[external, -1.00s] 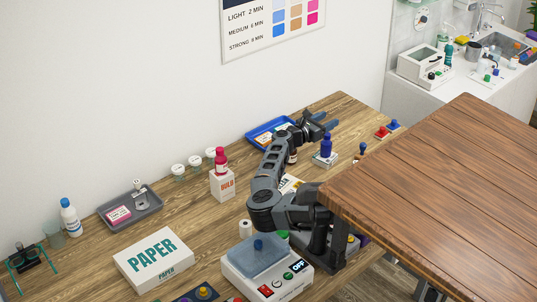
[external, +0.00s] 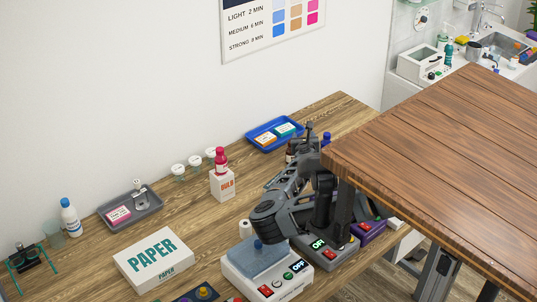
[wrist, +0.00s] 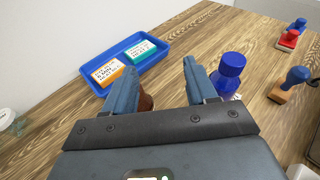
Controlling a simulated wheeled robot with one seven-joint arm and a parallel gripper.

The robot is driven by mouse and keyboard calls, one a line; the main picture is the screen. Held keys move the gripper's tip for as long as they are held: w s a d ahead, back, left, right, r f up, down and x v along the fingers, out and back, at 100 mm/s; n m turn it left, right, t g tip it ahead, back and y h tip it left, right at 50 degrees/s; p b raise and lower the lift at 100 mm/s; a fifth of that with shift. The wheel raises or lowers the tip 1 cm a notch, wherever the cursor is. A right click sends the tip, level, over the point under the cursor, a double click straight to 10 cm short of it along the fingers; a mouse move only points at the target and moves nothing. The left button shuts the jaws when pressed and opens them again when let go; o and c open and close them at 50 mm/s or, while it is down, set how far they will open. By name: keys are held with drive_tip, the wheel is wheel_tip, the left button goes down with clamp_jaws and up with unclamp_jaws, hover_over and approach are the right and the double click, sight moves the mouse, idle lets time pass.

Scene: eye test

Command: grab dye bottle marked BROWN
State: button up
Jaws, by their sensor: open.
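A brown bottle (wrist: 146,102) shows in the wrist view beside the inner side of my left finger, partly hidden by the finger and the gripper body. In the external view the brown bottle (external: 289,152) shows as a dark sliver left of my gripper (external: 307,137). No label on it is readable. My gripper (wrist: 158,68) is open, its two fingers apart. A blue bottle (wrist: 231,72) stands just right of my right finger, its lower part hidden. In the external view the blue bottle (external: 326,138) is mostly hidden by the raised tabletop.
A blue tray (wrist: 93,84) with an orange-and-white and a teal-and-white box lies beyond my left finger. Stamps with blue (wrist: 297,75) and red (wrist: 289,38) parts stand at right. A brown tabletop (external: 430,160) rises close right of my arm.

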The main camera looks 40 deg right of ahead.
drive_tip(key=s+a+f+n+t+y+p, duration=0.1)
drive_tip(key=s+a+n+y+p, duration=0.15)
drive_tip(key=a+y, duration=0.2)
drive_tip(key=b+x, duration=0.5)
drive_tip(key=x, duration=0.3)
drive_tip(key=shift+w, duration=0.15)
drive_tip(key=shift+r, duration=0.1)
drive_tip(key=shift+c, duration=0.4)
clamp_jaws()
